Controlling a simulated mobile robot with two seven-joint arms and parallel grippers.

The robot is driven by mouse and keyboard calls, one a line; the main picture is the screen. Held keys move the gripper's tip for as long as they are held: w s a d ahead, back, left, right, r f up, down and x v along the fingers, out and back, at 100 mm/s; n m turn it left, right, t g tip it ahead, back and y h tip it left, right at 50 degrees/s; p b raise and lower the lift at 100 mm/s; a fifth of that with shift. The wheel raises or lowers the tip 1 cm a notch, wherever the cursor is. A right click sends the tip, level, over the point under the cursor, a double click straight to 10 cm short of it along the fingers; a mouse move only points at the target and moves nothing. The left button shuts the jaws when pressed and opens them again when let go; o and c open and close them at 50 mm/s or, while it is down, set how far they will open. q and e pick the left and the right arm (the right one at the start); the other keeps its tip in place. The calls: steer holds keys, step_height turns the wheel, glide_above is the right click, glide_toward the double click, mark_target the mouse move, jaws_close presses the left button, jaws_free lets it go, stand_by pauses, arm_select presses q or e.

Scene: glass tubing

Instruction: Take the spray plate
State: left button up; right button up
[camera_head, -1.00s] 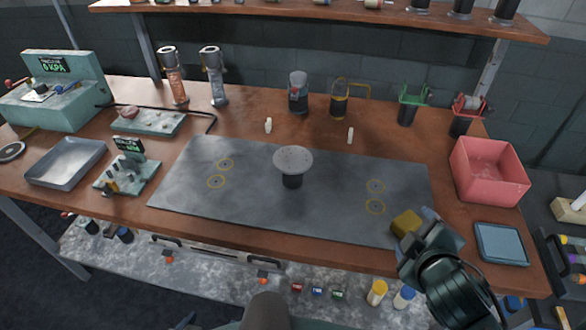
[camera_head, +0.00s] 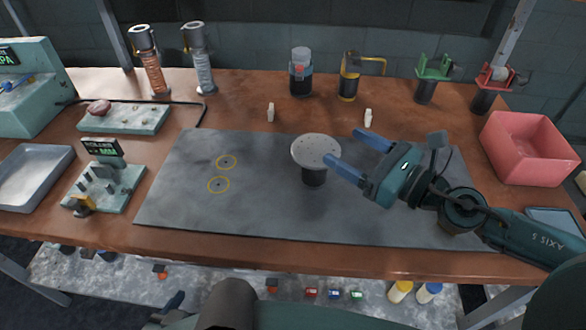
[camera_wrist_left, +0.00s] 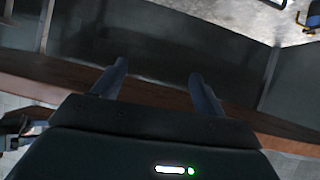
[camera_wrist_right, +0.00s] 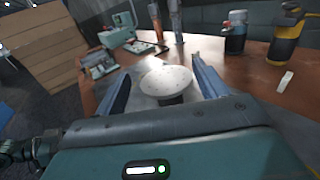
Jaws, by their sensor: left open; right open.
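The spray plate appears to be the pale round disc (camera_head: 316,150) with small holes, lying flat on a short dark stand (camera_head: 314,176) on the grey mat. My right gripper (camera_head: 343,147) is open and empty, at the disc's right side with its fingers pointing at it. In the right wrist view the disc (camera_wrist_right: 166,81) shows ahead, between the spread fingers. I cannot tell whether a finger touches it. My left gripper (camera_wrist_left: 158,80) is open and empty in its wrist view, facing a brown edge and dark surfaces. In the head view only a small dark part shows low down.
The grey mat (camera_head: 190,205) is mostly bare around the stand. Two small pale pieces stand behind it, left (camera_head: 270,113) and right (camera_head: 368,118). Burners and dark bottles line the back. A pink bin (camera_head: 527,150) is at right; a metal tray (camera_head: 30,176) and small devices are at left.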

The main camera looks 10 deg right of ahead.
steer(key=f, duration=0.2)
steer(key=b, duration=0.7)
glide_toward(325, 171)
steer(key=x, duration=0.2)
steer(key=f+x, duration=0.1)
steer(key=x, duration=0.2)
steer(key=shift+f, duration=0.1)
steer(key=shift+w+a+r+p, duration=0.15)
steer(key=shift+w+r+p, duration=0.05)
steer(key=shift+r+p, duration=0.25)
steer(key=shift+w+a+r+p, duration=0.15)
steer(key=shift+w+r+p, duration=0.15)
steer(key=shift+p, duration=0.2)
steer(key=shift+w+a+f, duration=0.15)
steer(key=shift+w+a, duration=0.2)
steer(key=p+x, duration=0.3)
steer(key=x, duration=0.2)
steer(key=shift+a, duration=0.1)
steer(key=shift+w+a, duration=0.15)
steer(key=shift+w, duration=0.05)
steer(key=c, duration=0.4)
arm_select(q)
steer(key=shift+w+f, duration=0.35)
steer(key=shift+f, duration=0.15)
arm_select(e)
steer(key=c, duration=0.9)
